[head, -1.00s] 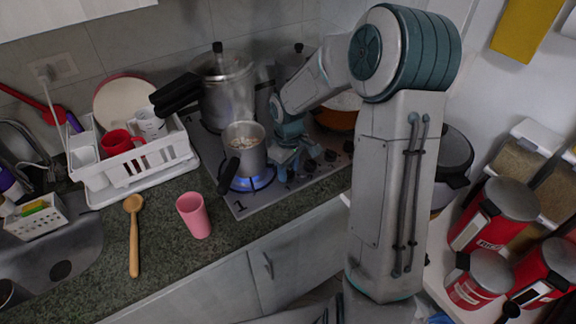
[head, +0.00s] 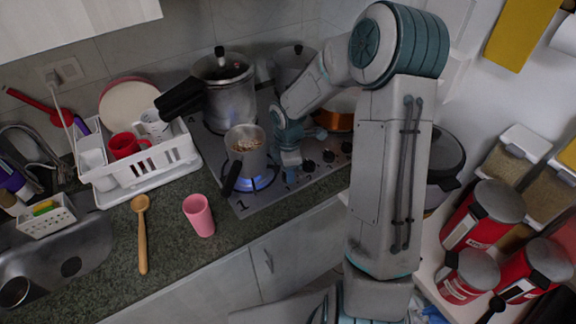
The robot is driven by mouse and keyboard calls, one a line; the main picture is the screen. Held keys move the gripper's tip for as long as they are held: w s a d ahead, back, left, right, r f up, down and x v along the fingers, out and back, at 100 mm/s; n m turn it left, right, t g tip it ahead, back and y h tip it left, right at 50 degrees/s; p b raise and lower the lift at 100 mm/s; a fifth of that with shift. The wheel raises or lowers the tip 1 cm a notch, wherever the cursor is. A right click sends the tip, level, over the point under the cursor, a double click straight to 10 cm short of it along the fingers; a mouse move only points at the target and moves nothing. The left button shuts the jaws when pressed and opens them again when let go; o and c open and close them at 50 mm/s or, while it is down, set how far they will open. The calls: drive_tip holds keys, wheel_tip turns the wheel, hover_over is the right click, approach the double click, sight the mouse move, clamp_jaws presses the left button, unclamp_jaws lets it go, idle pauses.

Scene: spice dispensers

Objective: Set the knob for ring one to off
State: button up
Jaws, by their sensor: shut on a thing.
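The cooktop (head: 222,152) stands along the counter, with a "1" marked at its front left corner. Ring one (head: 262,183) burns with a blue flame under a small pot (head: 246,152) of food. My gripper (head: 291,178) points down at the left end of the knob row, just right of that ring. It is shut on the knob there, which is mostly hidden by the fingers. Further dark knobs show to its right, the nearest being a second knob (head: 309,166).
A pressure cooker (head: 228,95) stands on a lit back ring. An orange pan (head: 338,121) is behind my arm. A pink cup (head: 199,215), a wooden spoon (head: 141,235) and a white dish rack (head: 150,172) are left on the counter. Red canisters (head: 480,213) stand at the right.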

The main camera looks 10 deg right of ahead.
drive_tip(key=shift+r+n+p, duration=0.1)
drive_tip(key=shift+n+p, duration=0.4)
drive_tip(key=shift+n, duration=0.6)
drive_tip(key=o, duration=1)
wheel_tip(320, 180, up, 14)
drive_tip(key=shift+f+b, duration=0.15)
drive_tip(key=shift+b, duration=0.35)
